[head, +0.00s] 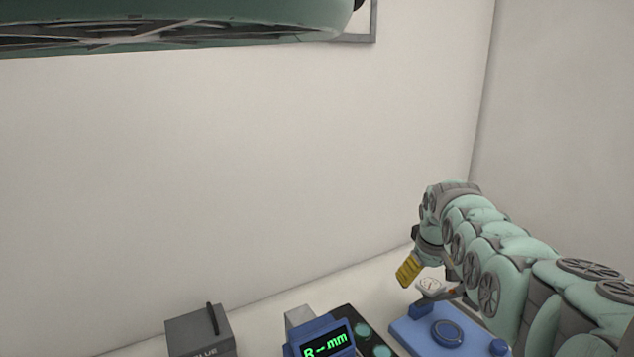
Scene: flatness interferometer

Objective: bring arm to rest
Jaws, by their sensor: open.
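My green segmented arm reaches in from the lower right and bends down at its far end. My gripper (408,272) is at that end, with a yellow finger pad pointing down and left. It is open, and I see nothing held in it. The rest of the gripper is partly hidden by the wrist. It hangs close to a small round white dial (430,286) above a blue base (415,340) with a ring on top. I cannot tell whether the gripper touches the dial.
A blue readout (328,342) with green characters stands left of the blue base, beside a dark panel with round green buttons (362,330). A grey box (200,330) with a dark upright lever is at the lower left. Pale walls close off the back and right.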

